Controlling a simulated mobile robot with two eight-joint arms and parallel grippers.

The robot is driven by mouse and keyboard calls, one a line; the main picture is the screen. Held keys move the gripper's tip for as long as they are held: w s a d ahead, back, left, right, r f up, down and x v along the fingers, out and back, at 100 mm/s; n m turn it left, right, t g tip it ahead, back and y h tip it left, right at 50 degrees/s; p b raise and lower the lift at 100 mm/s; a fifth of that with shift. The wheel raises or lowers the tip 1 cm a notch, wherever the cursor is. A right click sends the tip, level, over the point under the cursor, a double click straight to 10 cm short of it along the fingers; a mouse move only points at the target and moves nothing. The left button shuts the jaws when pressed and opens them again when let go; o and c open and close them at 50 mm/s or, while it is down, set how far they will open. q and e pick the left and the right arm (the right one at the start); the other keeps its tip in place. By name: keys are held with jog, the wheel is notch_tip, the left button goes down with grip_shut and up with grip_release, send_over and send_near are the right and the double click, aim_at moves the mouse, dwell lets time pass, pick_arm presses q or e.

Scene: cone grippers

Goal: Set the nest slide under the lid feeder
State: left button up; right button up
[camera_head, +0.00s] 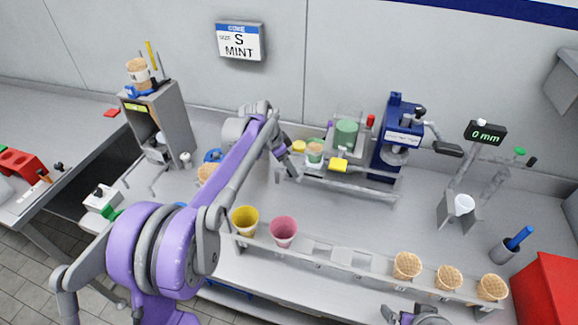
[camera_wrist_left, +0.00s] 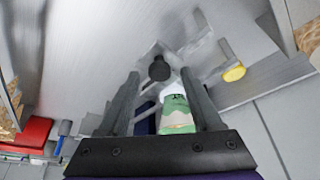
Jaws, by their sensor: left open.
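My left gripper (camera_head: 291,170) is open at the left end of the bench machine. In the left wrist view its fingers stand apart, with a round black knob (camera_wrist_left: 158,68) seen between their tips; I cannot tell whether they touch it. A cup with a green band (camera_head: 315,152) sits on what looks like the nest slide, left of the lid feeder (camera_head: 346,133), which holds a green stack. The green-banded cup also shows in the left wrist view (camera_wrist_left: 176,113). My arm hides part of the slide. My right gripper (camera_head: 413,317) is partly seen at the bottom edge.
A yellow knob (camera_head: 338,165) sticks out at the front below the feeder. A blue press (camera_head: 396,140) stands to the right. A front rack holds a yellow cup (camera_head: 245,220), a pink cup (camera_head: 283,231) and waffle cones (camera_head: 407,265). The bench between rack and machine is mostly clear.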

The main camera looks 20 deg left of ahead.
pick_arm(q)
jog(key=shift+w+d+f, duration=0.1)
jog(key=shift+f, duration=0.2)
grip_shut()
dwell(1.3)
